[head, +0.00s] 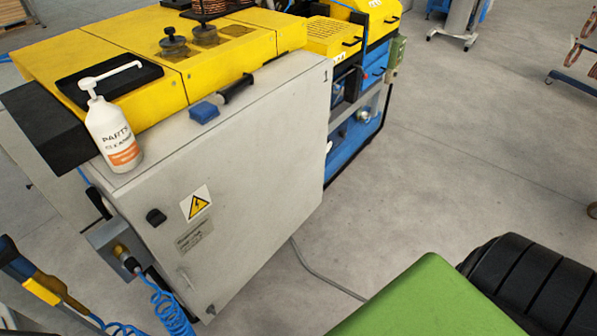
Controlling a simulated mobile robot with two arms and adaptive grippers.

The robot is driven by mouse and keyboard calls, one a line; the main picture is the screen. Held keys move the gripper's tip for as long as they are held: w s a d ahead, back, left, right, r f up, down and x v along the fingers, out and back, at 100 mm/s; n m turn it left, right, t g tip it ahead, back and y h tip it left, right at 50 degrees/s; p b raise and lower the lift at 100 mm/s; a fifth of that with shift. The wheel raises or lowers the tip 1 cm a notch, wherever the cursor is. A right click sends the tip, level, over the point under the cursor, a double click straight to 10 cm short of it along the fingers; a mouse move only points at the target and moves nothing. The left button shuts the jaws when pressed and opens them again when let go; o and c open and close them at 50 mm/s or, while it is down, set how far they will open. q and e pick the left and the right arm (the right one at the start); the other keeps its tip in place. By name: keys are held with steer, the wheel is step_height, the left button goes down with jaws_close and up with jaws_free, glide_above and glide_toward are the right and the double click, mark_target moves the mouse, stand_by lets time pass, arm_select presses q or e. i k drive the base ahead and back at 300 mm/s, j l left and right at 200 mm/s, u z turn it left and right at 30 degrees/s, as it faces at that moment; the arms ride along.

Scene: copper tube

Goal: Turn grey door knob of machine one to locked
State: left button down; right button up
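Machine one is the grey cabinet (262,165) with a small "1" mark at its top right corner. Its door faces the front and looks shut. A dark, nearly black knob (156,217) sits at the door's left edge, left of the yellow warning sign (195,203). A slim light grey handle or latch (184,278) is lower on the same edge, and a small dark round fitting (210,309) is near the bottom corner. I cannot tell the lock position of any of these.
A white pump bottle (113,135) and a blue-headed brush (205,112) are on the cabinet top. A grey box (112,240) with a coiled blue hose (172,312) hangs on the left side. A grey cable (325,283) lies on the floor.

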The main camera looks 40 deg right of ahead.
mark_target(211, 308)
steer(key=z, duration=0.85)
steer(key=u, duration=0.85)
steer(key=k+j+u, duration=0.1)
steer(key=j+u, duration=0.3)
steer(key=j, duration=0.75)
